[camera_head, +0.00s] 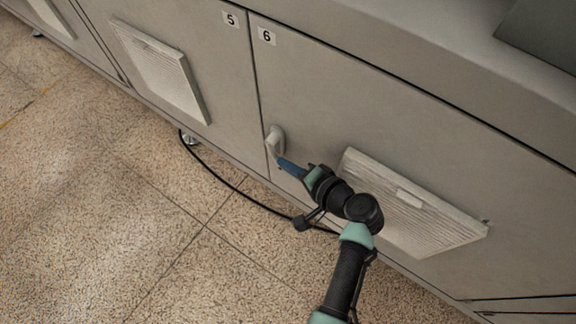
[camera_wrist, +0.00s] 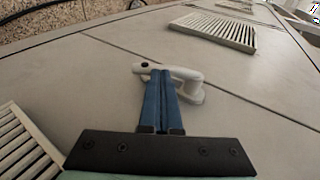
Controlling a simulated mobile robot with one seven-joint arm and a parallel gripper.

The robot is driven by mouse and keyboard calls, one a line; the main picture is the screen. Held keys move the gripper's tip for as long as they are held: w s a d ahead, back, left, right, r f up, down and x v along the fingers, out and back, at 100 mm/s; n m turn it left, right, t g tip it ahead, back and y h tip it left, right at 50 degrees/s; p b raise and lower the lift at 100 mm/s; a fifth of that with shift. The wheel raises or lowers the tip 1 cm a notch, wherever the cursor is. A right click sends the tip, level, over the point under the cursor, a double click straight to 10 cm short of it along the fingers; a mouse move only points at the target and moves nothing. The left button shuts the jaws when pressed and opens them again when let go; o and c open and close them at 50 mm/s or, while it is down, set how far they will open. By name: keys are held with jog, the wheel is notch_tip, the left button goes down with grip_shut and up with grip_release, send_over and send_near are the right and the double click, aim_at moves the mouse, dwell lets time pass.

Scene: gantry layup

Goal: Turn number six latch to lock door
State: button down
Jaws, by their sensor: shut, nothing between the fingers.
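The number six door (camera_head: 340,105) is a grey panel with a "6" label (camera_head: 267,36) at its upper left corner. Its latch (camera_head: 274,138) is a pale handle near the door's left edge, beside the seam with door 5. In the wrist view the latch (camera_wrist: 190,78) has a rounded base at the right and an arm reaching left to a dark round end. My gripper (camera_head: 283,162) has blue fingers, shut together with nothing between them. In the wrist view the fingertips (camera_wrist: 161,74) are at the latch's arm and overlap it; whether they touch cannot be told.
A louvred vent (camera_head: 410,205) is on door 6, right of my gripper. Door 5 (camera_head: 190,40) with its own vent (camera_head: 160,72) is to the left. A black cable (camera_head: 225,182) lies on the tiled floor below. The floor at left is clear.

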aim_at(282, 170)
jog(key=f+t+y+b, duration=0.1)
jog(key=b, duration=0.3)
jog(key=w+a+f+t+y+b, duration=0.1)
jog(key=t+y+b, duration=0.1)
jog(key=b, duration=0.2)
jog(key=shift+a+f+m+b, duration=0.2)
jog(key=shift+f+m+b, duration=0.1)
jog(key=shift+f+b, duration=0.1)
jog(key=shift+a+r, duration=0.1)
jog(key=shift+w+a+b, duration=0.15)
jog(key=shift+b, duration=0.15)
